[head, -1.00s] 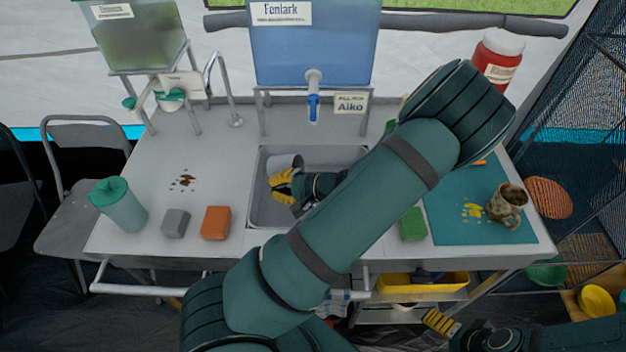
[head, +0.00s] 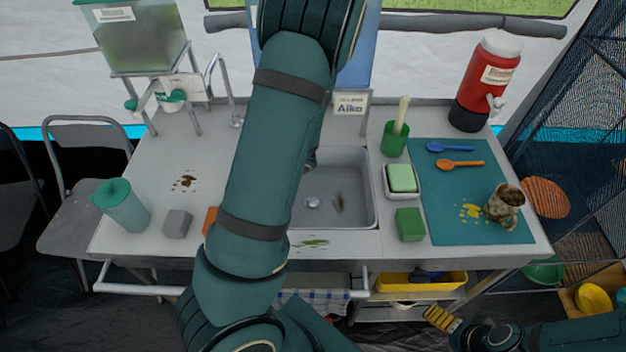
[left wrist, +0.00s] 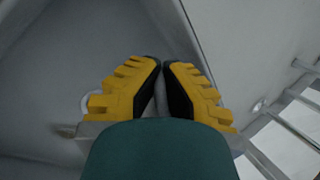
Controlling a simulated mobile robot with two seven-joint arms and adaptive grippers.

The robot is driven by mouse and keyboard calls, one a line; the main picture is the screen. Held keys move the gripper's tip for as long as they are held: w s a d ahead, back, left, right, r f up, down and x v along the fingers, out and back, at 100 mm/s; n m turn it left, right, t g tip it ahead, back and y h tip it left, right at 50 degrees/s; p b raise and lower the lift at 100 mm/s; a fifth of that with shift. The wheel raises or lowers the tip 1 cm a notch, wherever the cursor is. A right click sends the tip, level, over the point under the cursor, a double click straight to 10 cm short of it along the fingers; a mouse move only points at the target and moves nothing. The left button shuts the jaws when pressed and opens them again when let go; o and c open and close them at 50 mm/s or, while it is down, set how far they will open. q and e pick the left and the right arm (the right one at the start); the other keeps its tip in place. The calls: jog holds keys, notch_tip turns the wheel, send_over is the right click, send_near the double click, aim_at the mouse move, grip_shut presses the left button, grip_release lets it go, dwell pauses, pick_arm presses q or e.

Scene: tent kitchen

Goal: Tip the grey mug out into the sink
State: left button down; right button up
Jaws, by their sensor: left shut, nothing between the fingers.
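The sink (head: 358,222) is a grey basin in the middle of the counter, its left part hidden by my left arm. A dark spot (head: 338,203) lies on its floor beside the drain (head: 312,203). I cannot make out the grey mug in the head view now. My left gripper is hidden behind my arm there. In the left wrist view my left gripper (left wrist: 162,64) is shut and empty above a grey surface with a raised edge. A pale curved edge (left wrist: 85,106) shows beside its left finger; I cannot tell what it is. My right gripper (head: 440,318) hangs low, before the counter.
A mottled brown mug (head: 503,207), blue spoon (head: 450,148) and orange spoon (head: 460,164) rest on the teal mat (head: 470,228). A green sponge (head: 410,224) and soap dish (head: 402,194) stand right of the sink. A teal-lidded tumbler (head: 120,207) and grey block (head: 177,223) stand left.

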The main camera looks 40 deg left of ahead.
pick_arm(q)
jog(key=r+p, duration=0.2)
jog(key=a+r+h+p, duration=0.1)
jog(key=p, duration=0.1)
jog(key=shift+s+r+t, duration=0.2)
jog(key=shift+r+t, duration=0.1)
jog(key=shift+r, duration=0.1)
jog(key=a+h+p, duration=0.1)
jog(key=p, duration=0.4)
jog(key=a+r+t+h+p, duration=0.1)
jog(key=h+p, duration=0.1)
jog(key=p, duration=0.3)
jog(key=shift+s, duration=0.4)
pick_arm(e)
notch_tip(320, 180, up, 16)
jog(key=w, duration=0.1)
jog(key=shift+w+d+f+t, duration=0.2)
jog(key=shift+w+d+t, duration=0.1)
jog(key=shift+w+d, duration=0.1)
pick_arm(q)
jog(key=shift+a+r+h+p, duration=0.2)
jog(key=shift+h+p, duration=0.15)
jog(key=shift+h, duration=0.15)
pick_arm(e)
jog(key=shift+r, duration=0.4)
